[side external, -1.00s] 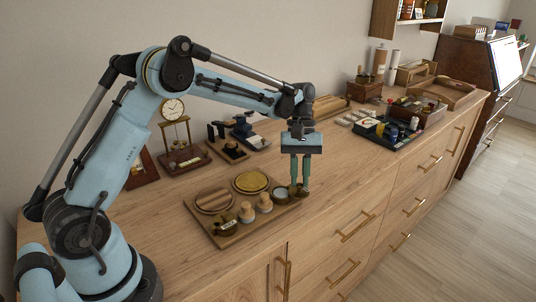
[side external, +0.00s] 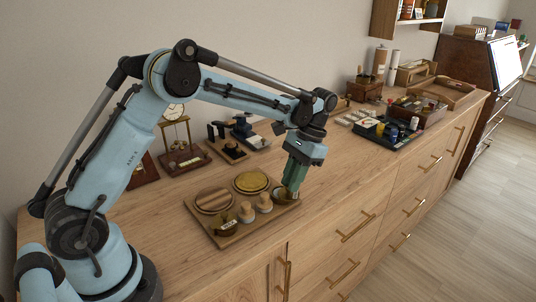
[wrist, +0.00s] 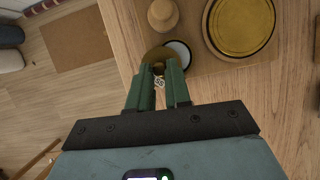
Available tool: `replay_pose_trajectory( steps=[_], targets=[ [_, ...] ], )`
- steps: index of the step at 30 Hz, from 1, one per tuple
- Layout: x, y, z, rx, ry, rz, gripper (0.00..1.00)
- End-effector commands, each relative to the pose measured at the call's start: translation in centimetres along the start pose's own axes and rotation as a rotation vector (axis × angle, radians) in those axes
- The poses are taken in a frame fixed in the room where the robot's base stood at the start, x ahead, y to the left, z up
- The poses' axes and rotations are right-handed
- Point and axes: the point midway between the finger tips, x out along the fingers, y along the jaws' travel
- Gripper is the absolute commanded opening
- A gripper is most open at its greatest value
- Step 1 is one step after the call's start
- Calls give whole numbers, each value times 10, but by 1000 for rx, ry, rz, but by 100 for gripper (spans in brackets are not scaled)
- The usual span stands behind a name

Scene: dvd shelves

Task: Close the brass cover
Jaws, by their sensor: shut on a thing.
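A small round tin with a pale face (wrist: 182,50) sits at the corner of a wooden board, beside my fingers. Its brass cover (wrist: 156,54) stands open at its side, partly over the pale face in the wrist view. My gripper (wrist: 161,70) is shut on the brass cover, with its green fingers at the cover's edge. In the side view my gripper (side external: 290,191) is tilted, its fingertips low at the tin (side external: 279,197). The fingers hide part of the cover there, and its exact angle is hard to tell.
A dark tray (side external: 388,137) lies right. The cabinet's front edge is close.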

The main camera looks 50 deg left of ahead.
Motion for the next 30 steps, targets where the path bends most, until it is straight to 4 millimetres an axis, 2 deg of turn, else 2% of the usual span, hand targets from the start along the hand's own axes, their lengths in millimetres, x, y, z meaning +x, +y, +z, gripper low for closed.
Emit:
replay_pose_trajectory(
  steps=[18,30],
  targets=[
    [4,-8,8,499,4,-209,0],
    [4,-12,10,654,4,-272,0]
  ],
)
